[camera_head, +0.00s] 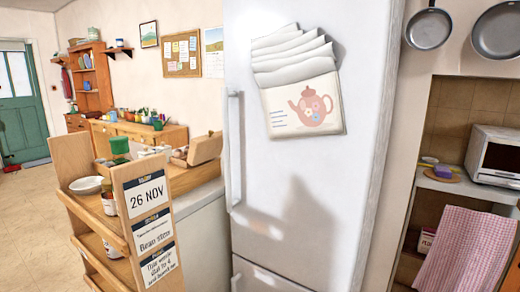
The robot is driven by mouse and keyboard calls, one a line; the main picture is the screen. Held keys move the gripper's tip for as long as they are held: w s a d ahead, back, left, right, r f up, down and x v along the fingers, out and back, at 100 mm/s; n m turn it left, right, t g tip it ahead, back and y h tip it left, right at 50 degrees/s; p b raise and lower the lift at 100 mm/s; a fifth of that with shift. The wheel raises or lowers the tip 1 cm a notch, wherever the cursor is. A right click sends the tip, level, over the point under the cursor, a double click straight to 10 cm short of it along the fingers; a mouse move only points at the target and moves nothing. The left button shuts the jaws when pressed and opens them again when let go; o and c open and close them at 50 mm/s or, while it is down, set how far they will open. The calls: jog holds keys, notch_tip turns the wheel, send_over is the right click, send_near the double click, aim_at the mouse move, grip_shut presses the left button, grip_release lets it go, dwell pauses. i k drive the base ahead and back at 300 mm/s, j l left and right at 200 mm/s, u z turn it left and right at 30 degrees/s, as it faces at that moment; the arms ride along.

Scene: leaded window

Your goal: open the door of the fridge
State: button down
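The white fridge (300,215) stands upright in the middle of the view. Its tall upper door (280,160) looks shut against the body. A vertical white bar handle (235,150) runs along the door's left edge. A seam near the bottom parts the upper door from a lower front panel (262,279), and part of another handle shows at its left. A teapot picture with several fanned paper sheets (300,95) hangs on the upper door. My gripper is not in view. A soft shadow falls on the door's lower half.
A wooden shelf cart (115,225) with label cards stands left of the fridge, before a counter (200,212). On the right are a toaster oven (495,155), a pink towel (465,250) and hanging pans (428,28). Open floor (25,220) shows at far left.

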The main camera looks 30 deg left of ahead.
aim_at(297, 208)
jog(key=u, duration=1.15)
